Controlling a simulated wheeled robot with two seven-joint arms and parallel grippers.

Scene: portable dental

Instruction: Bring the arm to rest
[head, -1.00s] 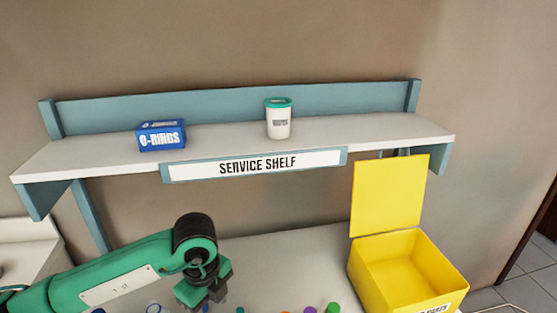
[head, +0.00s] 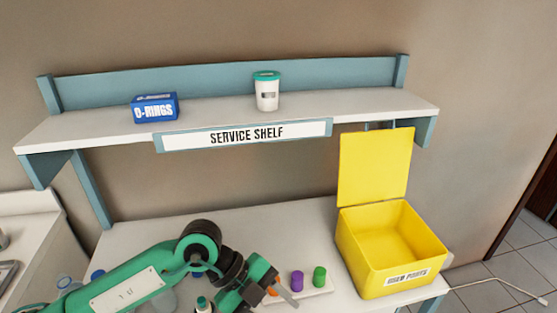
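My green and black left arm comes in from the lower left in the head view. Its gripper (head: 272,293) is low over the white worktop (head: 225,237), in front of a small rack of coloured caps. The fingers overlap an orange item, and I cannot tell whether they are open or shut or hold anything. My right gripper is out of view.
A yellow bin (head: 392,254) with its lid up stands right of the gripper. The white rack (head: 315,287) carries a purple (head: 297,281) and a green (head: 319,277) cap. Above, the service shelf (head: 215,115) holds a blue O-rings box (head: 155,108) and a white cup (head: 267,93).

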